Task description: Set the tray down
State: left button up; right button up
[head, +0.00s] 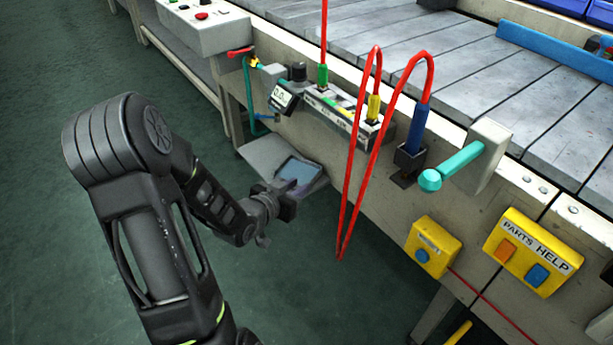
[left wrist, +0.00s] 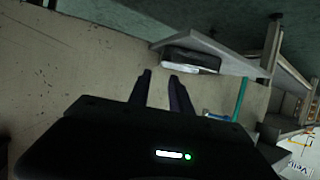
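The tray (head: 299,171) is a small, shallow, dark-and-light rectangle. It lies on a grey shelf (head: 262,152) that juts from the machine's side below the gauge. My left gripper (head: 287,196) is at the tray's near edge in the head view and hides part of it. In the left wrist view, which looks upside down, the two fingers (left wrist: 160,78) stand apart with nothing visible between them. The tray (left wrist: 190,61) rests against the shelf (left wrist: 222,52) there, just beyond the fingertips. I cannot tell whether a finger touches it. My right gripper is in neither view.
Red looped cables (head: 350,180) hang just right of the left gripper. A teal-handled lever (head: 455,166) and yellow button boxes (head: 432,247) stick out farther right. A teal pipe (head: 250,100) runs beside the shelf. Open green floor (head: 60,240) lies to the left.

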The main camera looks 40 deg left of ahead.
pick_arm(q)
jog(key=shift+v, duration=0.95)
jog(key=s+d+f+n+g+h, duration=0.1)
jog(key=s+d+f+g+h, duration=0.15)
jog(key=d+f, duration=0.65)
jog(key=s+d+f+g+h, duration=0.1)
jog(key=d+f+g, duration=0.2)
jog(key=d+f, duration=0.6)
jog(key=s+d+f+g+h, duration=0.1)
jog(key=s+d+f+g, duration=0.2)
jog(key=s+d, duration=0.4)
jog(key=s+d+f+g, duration=0.3)
jog(key=s+d+f, duration=0.1)
jog(key=s+d, duration=0.3)
jog(key=shift+d+h, duration=0.25)
jog(key=shift+h, duration=0.1)
